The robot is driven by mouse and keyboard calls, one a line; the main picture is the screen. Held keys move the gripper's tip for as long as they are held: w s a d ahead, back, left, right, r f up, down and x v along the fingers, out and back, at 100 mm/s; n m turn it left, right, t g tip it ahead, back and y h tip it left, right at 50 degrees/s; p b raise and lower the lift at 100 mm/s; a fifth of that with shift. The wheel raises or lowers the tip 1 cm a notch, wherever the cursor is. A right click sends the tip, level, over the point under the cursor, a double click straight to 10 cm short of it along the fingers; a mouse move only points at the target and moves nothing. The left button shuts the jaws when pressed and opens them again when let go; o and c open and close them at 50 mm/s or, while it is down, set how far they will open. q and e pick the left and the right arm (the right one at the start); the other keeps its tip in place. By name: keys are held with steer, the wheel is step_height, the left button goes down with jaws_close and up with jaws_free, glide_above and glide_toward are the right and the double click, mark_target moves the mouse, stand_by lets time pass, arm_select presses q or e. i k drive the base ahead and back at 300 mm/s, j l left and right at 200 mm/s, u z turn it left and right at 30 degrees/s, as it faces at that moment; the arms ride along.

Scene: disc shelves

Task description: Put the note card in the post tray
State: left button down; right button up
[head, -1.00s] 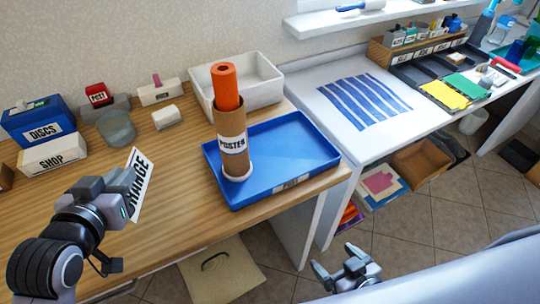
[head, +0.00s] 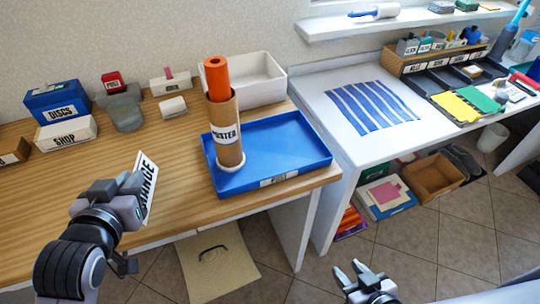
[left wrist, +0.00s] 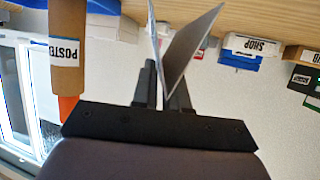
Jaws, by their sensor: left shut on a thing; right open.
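A white card (head: 148,184) with black print ending in "ANGE" is held by my left gripper (head: 130,194), above the front of the wooden desk. In the left wrist view the card (left wrist: 190,45) stands between the fingers (left wrist: 161,88) and looks folded, with two panels. A shallow blue tray (head: 290,150) lies on the desk to the right of the card, with a front label too small to read. I cannot tell by its label whether it is the post tray. My right gripper (head: 351,271) is open and empty, low over the floor.
A cardboard tube (head: 226,150) labelled "POSTER" with an orange roll (head: 217,80) stands upright at the tray's left end. A white bin (head: 262,80) is behind. A blue DISCS box (head: 57,100), a SHOP box (head: 66,134) and a red POST block (head: 112,80) stand at the back left.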

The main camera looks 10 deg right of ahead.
mark_target(281, 147)
steer(key=k+l, duration=0.1)
steer(key=l, duration=1.2)
steer(key=i+l, duration=0.45)
steer(key=l, duration=0.25)
steer(key=u, duration=0.05)
